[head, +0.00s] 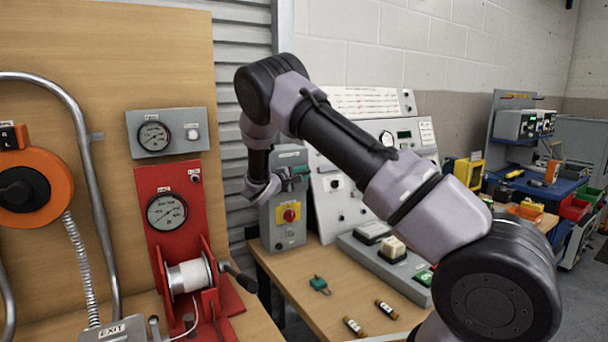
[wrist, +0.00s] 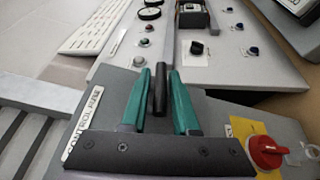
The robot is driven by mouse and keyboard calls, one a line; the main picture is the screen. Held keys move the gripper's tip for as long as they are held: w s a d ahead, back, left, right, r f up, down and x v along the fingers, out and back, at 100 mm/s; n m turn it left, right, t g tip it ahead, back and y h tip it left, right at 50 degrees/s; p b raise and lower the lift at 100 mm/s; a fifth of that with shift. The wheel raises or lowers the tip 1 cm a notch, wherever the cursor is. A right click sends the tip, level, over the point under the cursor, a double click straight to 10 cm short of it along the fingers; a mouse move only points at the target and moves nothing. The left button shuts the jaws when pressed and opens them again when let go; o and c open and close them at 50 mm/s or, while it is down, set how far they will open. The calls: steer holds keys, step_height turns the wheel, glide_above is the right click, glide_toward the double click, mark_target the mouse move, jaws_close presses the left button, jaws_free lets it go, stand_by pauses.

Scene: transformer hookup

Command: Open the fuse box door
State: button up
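The fuse box appears to be the grey upright box (head: 291,237) with a red rotary knob on a yellow plate, standing at the back left of the wooden table. In the wrist view its grey face (wrist: 222,118) lies below and around my gripper (wrist: 160,75). A short black handle (wrist: 159,92) stands between my two green fingers, with narrow gaps visible on both sides. In the head view my gripper (head: 296,172) is at the upper part of the box, and my wrist partly hides it. The door looks shut; its edge is hard to make out.
The red knob (wrist: 266,150) sits right of my gripper. A white sloped panel (head: 342,205) with knobs stands right of the box. A green key-like piece (head: 320,285) and two fuses (head: 386,309) lie on the table. A red winch (head: 186,240) stands left.

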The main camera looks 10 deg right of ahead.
jaws_close()
stand_by(1.5)
